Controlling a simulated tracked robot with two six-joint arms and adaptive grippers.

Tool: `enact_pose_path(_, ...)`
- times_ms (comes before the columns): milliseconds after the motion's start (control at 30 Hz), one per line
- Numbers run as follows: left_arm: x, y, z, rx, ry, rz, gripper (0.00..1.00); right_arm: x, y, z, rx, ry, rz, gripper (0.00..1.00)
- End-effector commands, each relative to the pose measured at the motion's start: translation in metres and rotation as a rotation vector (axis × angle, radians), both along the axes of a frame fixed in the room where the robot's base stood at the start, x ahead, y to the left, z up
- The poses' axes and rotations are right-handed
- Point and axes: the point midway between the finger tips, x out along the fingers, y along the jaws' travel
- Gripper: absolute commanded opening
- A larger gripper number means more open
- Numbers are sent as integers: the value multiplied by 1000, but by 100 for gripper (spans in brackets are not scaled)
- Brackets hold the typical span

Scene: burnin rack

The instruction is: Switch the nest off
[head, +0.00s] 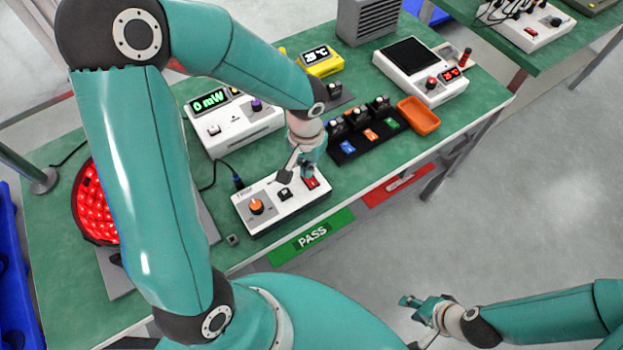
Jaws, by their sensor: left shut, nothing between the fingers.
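A white control box (268,212) stands at the front edge of the green bench. It has an orange knob (256,207), a small black part (285,194) in the middle and a red switch (312,183) at its right end. I cannot read its label surely, nor tell whether it is the nest. My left gripper (307,174) is shut and empty, fingers pointing down at the red switch; I cannot tell if they touch it. The switch's position is partly hidden. My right gripper (412,306) hangs off the bench over the floor, too small to tell its opening.
A white meter (235,128) reads 0 mW behind the box. A black rack (345,153) of small modules and an orange tray (419,116) lie to the right. A white unit (428,85) with a dark plate stands farther back. A red-lit disc (92,205) is at left.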

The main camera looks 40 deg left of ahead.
Motion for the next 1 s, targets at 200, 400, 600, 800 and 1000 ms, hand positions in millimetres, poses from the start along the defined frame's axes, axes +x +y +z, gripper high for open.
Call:
enact_pose_path(200, 0, 0, -4, 0, 0, 0, 0, 0, 0, -4, 0, 0, 0, 40)
enact_pose_path(400, 0, 0, -7, 0, 0, -1, 0, 0, 0, -7, 0, 0, 0, 40)
enact_pose_path(600, 0, 0, -10, 0, 0, -1, 0, 0, 0, -10, 0, 0, 0, 40)
enact_pose_path(800, 0, -1, -13, 0, 0, -1, 0, 0, 0, -13, 0, 0, 0, 40)
enact_pose_path(1000, 0, -1, -16, 0, 0, -2, 0, 0, 0, -16, 0, 0, 0, 40)
